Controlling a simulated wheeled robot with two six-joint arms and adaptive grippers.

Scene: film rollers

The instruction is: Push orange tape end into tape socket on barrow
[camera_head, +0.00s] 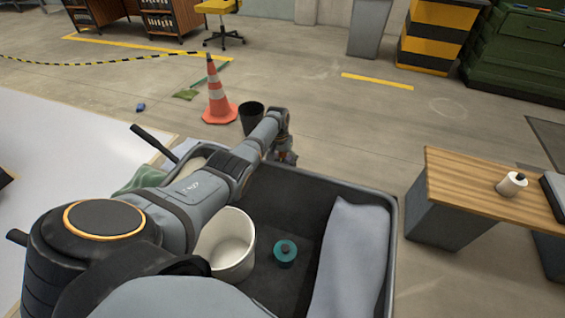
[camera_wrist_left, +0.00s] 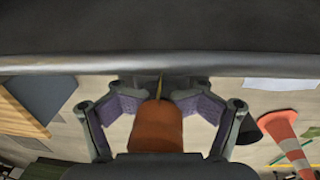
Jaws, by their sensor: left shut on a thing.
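My left arm reaches over the barrow (camera_head: 392,230), a dark grey tub, to its far rim. My left gripper (camera_head: 284,157) is at that rim, small and partly hidden by its wrist in the head view. In the left wrist view the gripper (camera_wrist_left: 160,98) is shut on the orange tape end (camera_wrist_left: 156,128), a rounded orange piece between the purple pads. A thin yellow strip runs from it toward a dark fitting (camera_wrist_left: 160,82) under the barrow's rim, probably the tape socket. Whether they touch is unclear. My right gripper is not in view.
The barrow holds a white bucket (camera_head: 228,250), a teal roll (camera_head: 285,252) and a grey cloth (camera_head: 350,255). A traffic cone (camera_head: 217,95) and a black bin (camera_head: 252,116) stand beyond it. A wooden bench (camera_head: 470,190) is at right. Floor between barrow and bench is clear.

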